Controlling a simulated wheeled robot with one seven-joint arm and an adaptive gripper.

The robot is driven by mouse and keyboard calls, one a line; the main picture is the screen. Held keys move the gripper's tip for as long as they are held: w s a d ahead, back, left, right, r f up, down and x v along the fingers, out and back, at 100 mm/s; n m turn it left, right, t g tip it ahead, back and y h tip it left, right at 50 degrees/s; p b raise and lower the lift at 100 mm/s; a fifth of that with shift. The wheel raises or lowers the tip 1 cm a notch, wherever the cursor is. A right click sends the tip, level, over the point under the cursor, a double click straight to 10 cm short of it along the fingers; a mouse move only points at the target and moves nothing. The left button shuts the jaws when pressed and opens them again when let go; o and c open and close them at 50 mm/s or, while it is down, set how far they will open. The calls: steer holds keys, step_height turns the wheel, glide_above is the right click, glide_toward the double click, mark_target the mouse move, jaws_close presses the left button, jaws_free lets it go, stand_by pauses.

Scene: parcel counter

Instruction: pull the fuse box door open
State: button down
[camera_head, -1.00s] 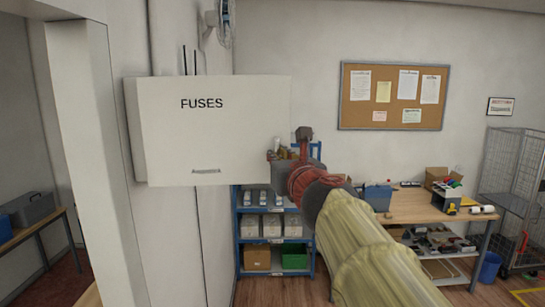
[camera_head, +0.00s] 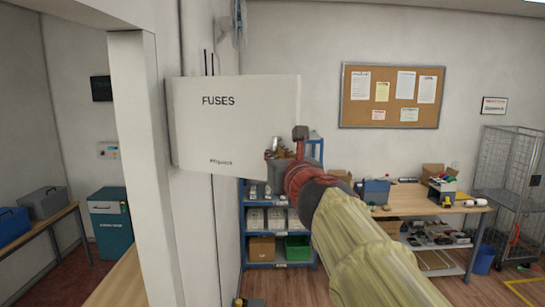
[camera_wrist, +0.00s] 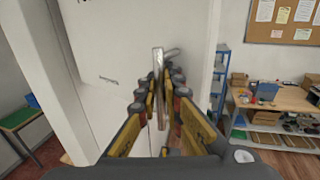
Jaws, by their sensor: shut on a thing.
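The fuse box door (camera_head: 235,115) is a pale panel marked "FUSES", left of centre in the head view. It also fills much of the wrist view (camera_wrist: 115,50). A metal bar handle (camera_wrist: 158,65) stands upright between my fingers in the wrist view. My gripper (camera_head: 280,150) is at the lower right edge of the door in the head view. In the wrist view my gripper (camera_wrist: 159,88) is shut on the handle. The fingers hide the handle in the head view. I cannot tell whether a gap shows behind the door.
A pale pillar (camera_head: 145,180) stands close at the left. A blue shelf (camera_head: 279,265) with boxes is behind my gripper. A workbench (camera_head: 410,200) with tools and a wire cage (camera_head: 508,170) stand at the right. Some floor is bare at the lower right.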

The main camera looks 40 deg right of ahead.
steer(key=c, duration=2.2)
jaws_free()
steer(key=shift+s, duration=0.2)
steer(key=shift+o, duration=0.8)
steer(key=shift+w, duration=0.1)
steer(key=v, duration=1.2)
